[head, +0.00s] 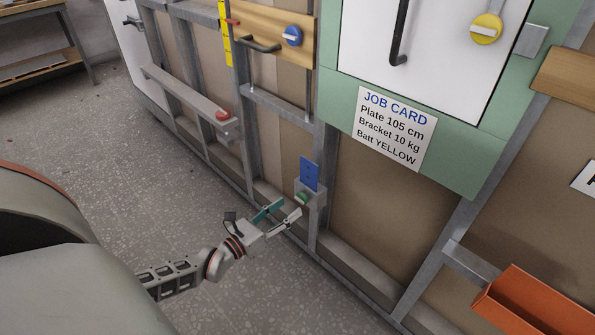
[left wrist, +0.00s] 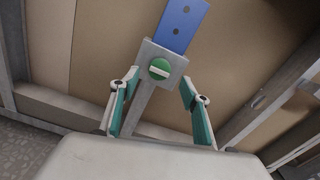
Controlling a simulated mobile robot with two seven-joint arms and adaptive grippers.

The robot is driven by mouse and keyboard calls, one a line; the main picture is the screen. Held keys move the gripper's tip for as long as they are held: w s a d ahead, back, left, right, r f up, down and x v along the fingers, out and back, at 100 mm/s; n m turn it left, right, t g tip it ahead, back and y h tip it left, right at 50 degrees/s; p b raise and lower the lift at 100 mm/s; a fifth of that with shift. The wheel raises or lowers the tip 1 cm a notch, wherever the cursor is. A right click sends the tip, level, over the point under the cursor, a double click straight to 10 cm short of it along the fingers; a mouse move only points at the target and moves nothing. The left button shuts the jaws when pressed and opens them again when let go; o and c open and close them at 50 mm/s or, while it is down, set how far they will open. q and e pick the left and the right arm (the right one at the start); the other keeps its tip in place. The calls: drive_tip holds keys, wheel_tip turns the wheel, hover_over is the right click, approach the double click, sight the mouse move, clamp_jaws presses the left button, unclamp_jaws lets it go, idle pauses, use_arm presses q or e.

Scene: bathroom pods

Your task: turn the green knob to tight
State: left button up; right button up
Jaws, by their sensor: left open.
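The green knob (head: 303,197) sits on a small grey bracket (head: 316,191) below a blue plate (head: 309,173), low on the wall frame. In the left wrist view the round knob (left wrist: 160,69) has a pale bar across its face, lying nearly level. My left gripper (head: 284,209) is open in front of the knob. In the left wrist view its two fingers (left wrist: 158,95) stand apart, one to each side of the bracket post, with the knob between and beyond the tips. I see no contact with the knob. My right gripper is not in view.
A blue knob (head: 292,36) and a yellow knob (head: 486,29) are higher on the wall. A red knob (head: 223,115) sits on a ledge at left. An orange bin (head: 530,305) is at lower right. A job card (head: 394,128) hangs above.

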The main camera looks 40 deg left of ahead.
sight(298, 201)
use_arm(q)
drive_tip(key=shift+w+d+f, duration=0.1)
drive_tip(key=shift+w, duration=1.05)
drive_tip(key=shift+w+d, duration=0.1)
drive_tip(key=shift+w, duration=1.05)
drive_tip(key=c, duration=1.1)
